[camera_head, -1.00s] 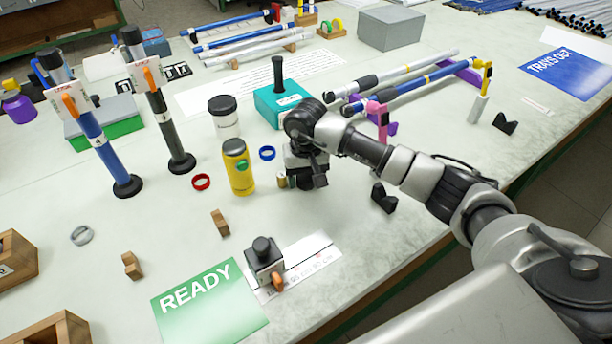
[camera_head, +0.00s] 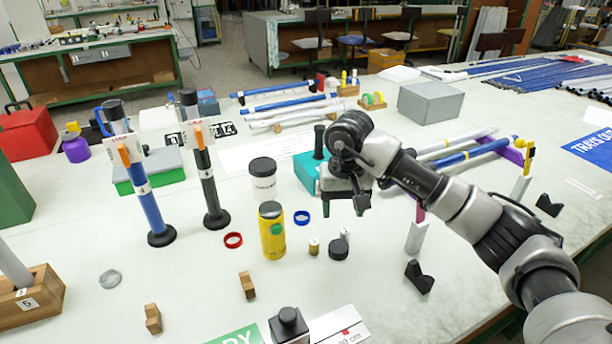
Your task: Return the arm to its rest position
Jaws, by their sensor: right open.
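My right arm comes in from the right side of the head view and reaches over the table. My right gripper (camera_head: 361,203) hangs at its end, pointing down above the table, and looks empty. It is open. Below and left of it stand a small brass cylinder (camera_head: 314,246) and a black round cap (camera_head: 339,249), both apart from it. The teal box (camera_head: 304,172) is behind it and partly hidden by my arm. My left gripper is not in view.
A yellow canister (camera_head: 272,232), a white jar with a black lid (camera_head: 263,182) and two upright rod holders (camera_head: 150,210) stand left of the gripper. A black V-block (camera_head: 419,277) lies below right. Rods on supports (camera_head: 465,155) lie behind my arm.

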